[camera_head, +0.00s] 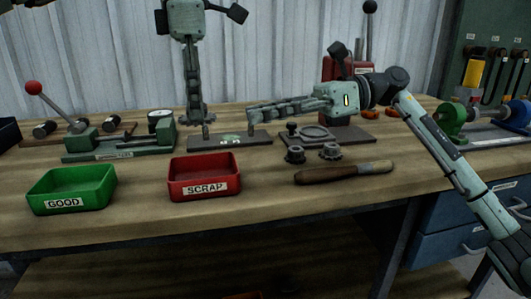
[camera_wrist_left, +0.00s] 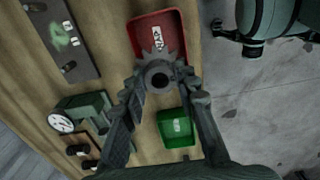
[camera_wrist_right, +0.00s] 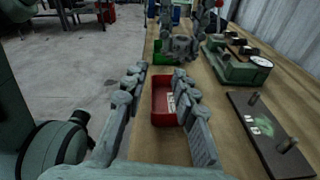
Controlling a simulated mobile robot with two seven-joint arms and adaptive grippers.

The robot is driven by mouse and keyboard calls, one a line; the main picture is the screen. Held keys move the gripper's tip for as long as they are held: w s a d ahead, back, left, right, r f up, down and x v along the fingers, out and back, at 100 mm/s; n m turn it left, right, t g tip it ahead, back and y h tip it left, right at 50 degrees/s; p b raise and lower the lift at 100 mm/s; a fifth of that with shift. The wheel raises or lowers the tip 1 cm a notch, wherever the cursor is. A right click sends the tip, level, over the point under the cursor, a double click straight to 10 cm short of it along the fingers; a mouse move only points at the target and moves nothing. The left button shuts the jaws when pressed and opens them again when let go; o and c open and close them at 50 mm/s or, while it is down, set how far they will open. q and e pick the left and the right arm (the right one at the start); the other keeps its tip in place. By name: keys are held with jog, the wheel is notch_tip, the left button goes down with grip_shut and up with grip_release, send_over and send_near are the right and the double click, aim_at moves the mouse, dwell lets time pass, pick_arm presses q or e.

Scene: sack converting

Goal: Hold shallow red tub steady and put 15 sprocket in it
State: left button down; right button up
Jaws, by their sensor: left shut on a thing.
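The shallow red tub (camera_head: 204,188), labelled SCRAP, stands on the bench and looks empty. It also shows in the left wrist view (camera_wrist_left: 136,40) and the right wrist view (camera_wrist_right: 160,118). My left gripper (camera_head: 201,122) points down behind the red tub, above the bench. In the left wrist view it is shut on a grey toothed sprocket (camera_wrist_left: 157,64), held clear of the tub. My right gripper (camera_head: 252,115) points left above the peg plate. Its fingers (camera_wrist_right: 157,80) are apart and empty in the right wrist view, with the tub beyond them, not touched.
A green tub (camera_head: 72,188) labelled GOOD stands left of the red tub. A peg plate (camera_head: 255,141) lies behind the red tub. A dial gauge fixture (camera_head: 120,147) stands back left.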

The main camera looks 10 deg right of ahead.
aim_at(206, 197)
jog(key=f, duration=0.2)
jog(key=f+n+h, duration=0.1)
jog(key=f, duration=0.1)
jog(key=f+n+h, duration=0.1)
jog(key=f, duration=0.2)
jog(key=shift+s+a+g, duration=0.1)
jog(key=shift+s+g, duration=0.2)
jog(key=shift+g, duration=0.1)
jog(key=shift+a+f+n+h, duration=0.15)
jog(key=shift+f+n+h, duration=0.1)
jog(key=shift+n+h, duration=0.05)
jog(key=x, duration=1.1)
jog(key=shift+s+a+f, duration=0.15)
jog(key=shift+a, duration=0.1)
jog(key=shift+c, duration=0.5)
grip_shut()
